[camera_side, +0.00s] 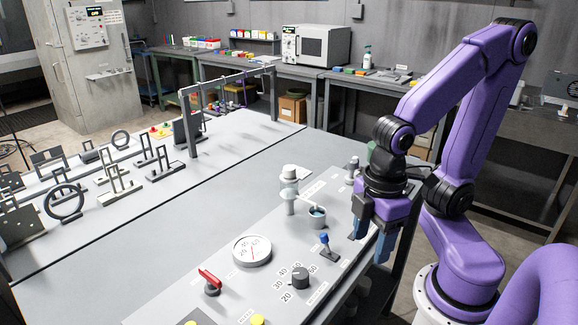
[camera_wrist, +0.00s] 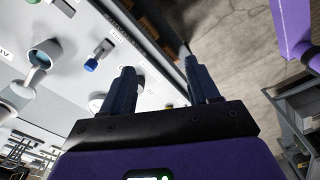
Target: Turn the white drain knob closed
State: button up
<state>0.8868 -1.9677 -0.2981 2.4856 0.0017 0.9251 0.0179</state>
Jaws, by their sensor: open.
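A pale, stepped upright fitting with a white round cap (camera_side: 289,172) stands at the panel's back left. It is the whitest knob-like thing in the side view, but I cannot read a drain label on it. A smaller grey-white fitting (camera_side: 352,168) stands farther back, close to my arm. My gripper (camera_side: 373,232) points down over the panel's right edge, open and empty, apart from both fittings. In the wrist view my gripper's two dark fingers (camera_wrist: 158,66) are spread, with panel and floor beyond. A pale round part (camera_wrist: 97,102) is partly hidden by the left finger.
The panel also carries a blue-tipped switch (camera_side: 325,241), a cup with blue inside (camera_side: 318,219), a round dial (camera_side: 251,250), a black numbered knob (camera_side: 300,278) and a red lever (camera_side: 210,279). Dark frames and rings stand on the left table. The middle grey surface is clear.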

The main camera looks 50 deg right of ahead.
jog(key=w+a+r+m, duration=0.2)
jog(key=w+r+m, duration=0.4)
jog(key=w, duration=0.4)
notch_tip(320, 180, up, 12)
jog(key=m, duration=2.2)
send_over(289, 168)
jog(key=shift+g, duration=0.3)
notch_tip(289, 168, down, 18)
jog(key=shift+w+r, duration=0.1)
jog(key=shift+r, duration=0.05)
jog(key=c, duration=1)
